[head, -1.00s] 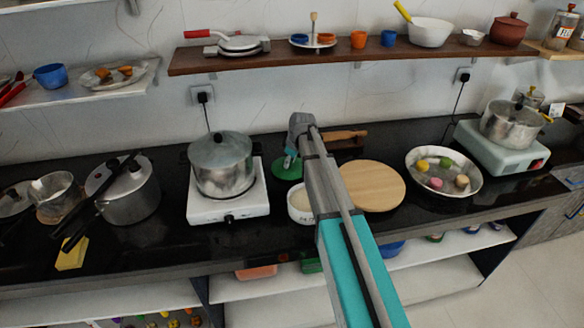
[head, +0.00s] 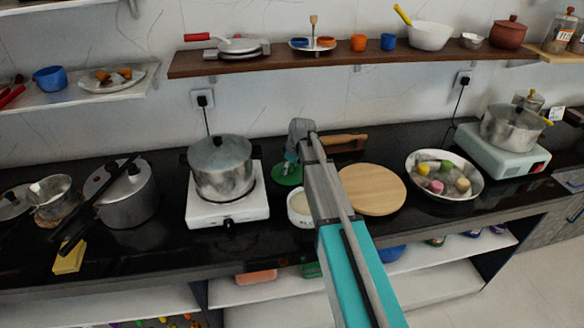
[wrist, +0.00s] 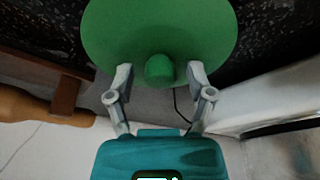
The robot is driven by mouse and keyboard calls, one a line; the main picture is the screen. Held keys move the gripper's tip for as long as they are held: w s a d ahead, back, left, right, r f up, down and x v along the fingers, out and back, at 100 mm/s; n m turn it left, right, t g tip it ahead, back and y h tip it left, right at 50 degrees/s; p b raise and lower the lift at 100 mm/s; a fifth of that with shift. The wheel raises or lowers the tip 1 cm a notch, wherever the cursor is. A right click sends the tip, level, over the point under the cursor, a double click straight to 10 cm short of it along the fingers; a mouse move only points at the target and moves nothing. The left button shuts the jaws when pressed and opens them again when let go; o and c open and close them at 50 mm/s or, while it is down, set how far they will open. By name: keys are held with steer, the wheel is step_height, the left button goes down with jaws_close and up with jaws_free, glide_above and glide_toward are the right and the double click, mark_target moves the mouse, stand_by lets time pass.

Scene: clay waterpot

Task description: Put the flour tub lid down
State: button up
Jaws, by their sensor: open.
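The green flour tub lid (head: 287,177) lies on the black counter behind the white flour tub, with its knob up. In the wrist view the round lid (wrist: 160,30) fills the top middle, and its knob sits between my fingertips with a gap on each side. My gripper (head: 289,165) is open and just above the lid; it also shows in the wrist view (wrist: 160,76). The white flour tub (head: 297,215) stands uncovered in front of the lid, with pale flour inside. My arm hides part of its right side.
A white stove (head: 205,214) with a lidded pot (head: 222,172) stands left of the lid. A rolling pin (head: 344,138) lies behind my arm, and a round wooden board (head: 374,188) is on the right. A wooden shelf (head: 285,62) runs above the counter.

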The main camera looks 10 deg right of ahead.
mark_target(297, 177)
steer(key=shift+r, duration=0.15)
steer(key=p+v, duration=1.2)
stand_by(0.7)
stand_by(0.6)
steer(key=s+a+m+g+h, duration=0.1)
steer(key=s+m, duration=0.8)
steer(key=s, duration=1.8)
steer(key=shift+a+f+g+h, duration=0.25)
steer(key=shift+f+g+h, duration=0.1)
steer(key=shift+g+h, duration=0.25)
